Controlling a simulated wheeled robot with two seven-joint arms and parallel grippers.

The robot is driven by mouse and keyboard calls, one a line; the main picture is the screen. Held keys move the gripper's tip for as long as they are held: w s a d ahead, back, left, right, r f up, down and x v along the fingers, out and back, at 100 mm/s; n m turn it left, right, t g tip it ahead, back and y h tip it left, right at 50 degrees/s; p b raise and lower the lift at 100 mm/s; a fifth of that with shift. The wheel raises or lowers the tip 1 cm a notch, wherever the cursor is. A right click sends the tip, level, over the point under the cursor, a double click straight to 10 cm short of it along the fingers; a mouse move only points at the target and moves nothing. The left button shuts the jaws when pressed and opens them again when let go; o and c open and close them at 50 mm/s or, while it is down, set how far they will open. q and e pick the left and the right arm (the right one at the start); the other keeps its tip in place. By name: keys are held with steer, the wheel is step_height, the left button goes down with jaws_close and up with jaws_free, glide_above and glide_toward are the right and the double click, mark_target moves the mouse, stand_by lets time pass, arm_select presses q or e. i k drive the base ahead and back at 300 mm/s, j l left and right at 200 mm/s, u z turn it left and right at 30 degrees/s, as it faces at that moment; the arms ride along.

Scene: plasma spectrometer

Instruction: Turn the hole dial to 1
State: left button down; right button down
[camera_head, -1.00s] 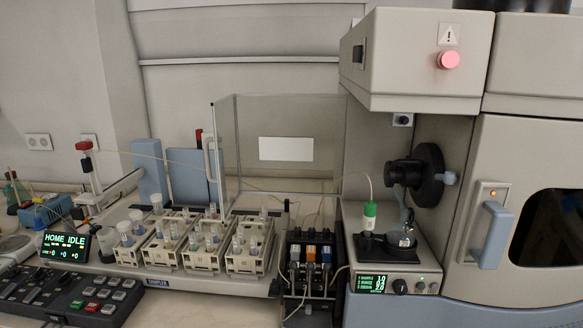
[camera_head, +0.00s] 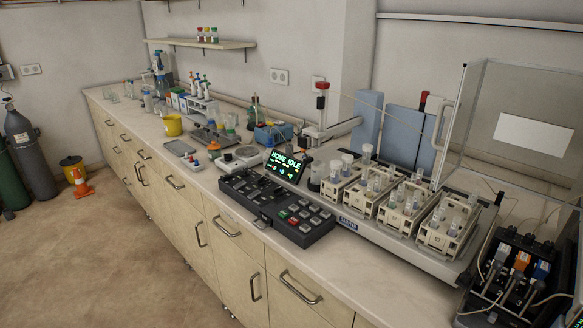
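No dial that I can make out as the hole dial shows in this view. A black control console (camera_head: 277,208) with sliders and several coloured buttons lies on the bench in the middle. A small screen (camera_head: 286,167) behind it reads HOME IDLE in green. The spectrometer body is out of the picture, with only a sliver of a green display at the bottom right corner. Neither gripper is in view.
An autosampler (camera_head: 347,222) with several vial racks stands right of the console. A pump block (camera_head: 517,262) sits at lower right. Floor (camera_head: 80,265) is clear; an orange cone (camera_head: 81,183) and gas cylinders (camera_head: 20,131) stand at far left.

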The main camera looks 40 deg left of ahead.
mark_target(261, 181)
steer(key=u, duration=1.85)
steer(key=j+u, duration=0.15)
steer(key=u, duration=0.7)
steer(key=j+u, duration=0.15)
steer(key=u, duration=0.25)
steer(key=i+j+u, duration=0.15)
steer(key=i+j, duration=0.25)
steer(key=j, duration=0.2)
steer(key=i+j+u, duration=0.15)
steer(key=i+j, duration=0.35)
steer(key=i+z, duration=0.5)
steer(key=i+j+z, duration=0.15)
steer(key=i+z, duration=0.3)
steer(key=i+j+z, duration=0.3)
steer(key=z, duration=0.2)
steer(key=i+z, duration=0.2)
steer(key=z, duration=0.3)
steer(key=i+z, duration=0.2)
steer(key=z, duration=0.25)
steer(key=i+j+z, duration=0.15)
steer(key=z, duration=0.35)
steer(key=i+j+z, duration=0.1)
steer(key=j+z, duration=0.15)
steer(key=z, duration=0.2)
steer(key=i+j+z, duration=0.1)
steer(key=j+z, duration=0.15)
steer(key=z, duration=0.25)
